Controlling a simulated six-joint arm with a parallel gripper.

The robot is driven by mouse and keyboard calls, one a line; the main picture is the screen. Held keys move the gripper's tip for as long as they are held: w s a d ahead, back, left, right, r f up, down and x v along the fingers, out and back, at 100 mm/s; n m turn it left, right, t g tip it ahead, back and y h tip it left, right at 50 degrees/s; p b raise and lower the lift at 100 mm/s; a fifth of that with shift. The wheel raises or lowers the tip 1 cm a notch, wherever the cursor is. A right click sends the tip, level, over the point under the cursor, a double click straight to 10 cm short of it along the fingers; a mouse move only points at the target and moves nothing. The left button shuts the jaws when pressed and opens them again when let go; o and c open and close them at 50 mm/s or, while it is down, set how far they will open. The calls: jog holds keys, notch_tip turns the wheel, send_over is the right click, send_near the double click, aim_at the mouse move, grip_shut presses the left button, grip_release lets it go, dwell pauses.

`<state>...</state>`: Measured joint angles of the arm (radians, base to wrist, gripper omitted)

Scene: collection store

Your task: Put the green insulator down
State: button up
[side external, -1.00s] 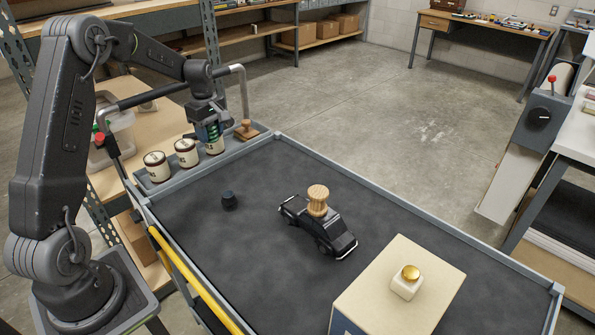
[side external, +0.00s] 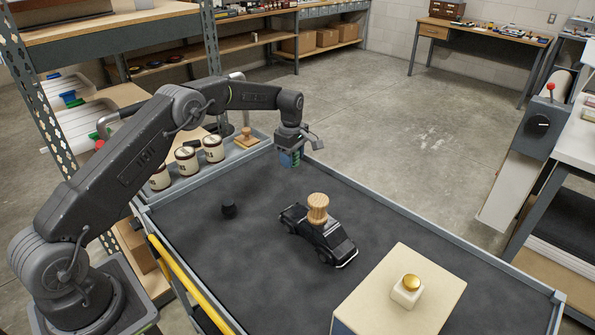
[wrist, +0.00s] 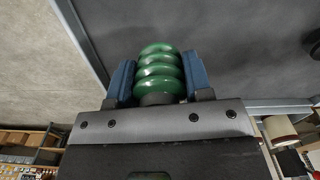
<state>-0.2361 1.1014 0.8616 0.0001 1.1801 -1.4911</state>
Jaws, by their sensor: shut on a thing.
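The green insulator (wrist: 160,72) is ribbed and glossy, and sits between the two blue finger pads of my gripper (wrist: 160,82) in the wrist view. My gripper is shut on it. In the side view my gripper (side external: 290,158) is over the far edge of the dark cart top (side external: 215,255), with a little of the green insulator (side external: 296,160) showing between the fingers. The insulator appears held above the surface; how high is hard to tell.
A black toy car (side external: 318,236) with a wooden spool (side external: 318,208) on it stands mid-cart. A small black knob (side external: 229,209) lies left of it. A cream box (side external: 400,300) bears a brass-topped white piece (side external: 408,291). Several labelled jars (side external: 187,160) and a wooden stamp (side external: 247,138) stand in the rear-left tray.

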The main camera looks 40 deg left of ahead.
aim_at(297, 178)
jog(key=shift+w+d+f, duration=0.45)
jog(key=shift+w+d, duration=0.1)
jog(key=shift+d, duration=0.05)
jog(key=shift+f, duration=2)
jog(key=shift+f, duration=0.2)
jog(key=o, duration=1)
jog(key=shift+c, duration=0.2)
notch_tip(297, 178, up, 12)
jog(key=shift+r, duration=0.25)
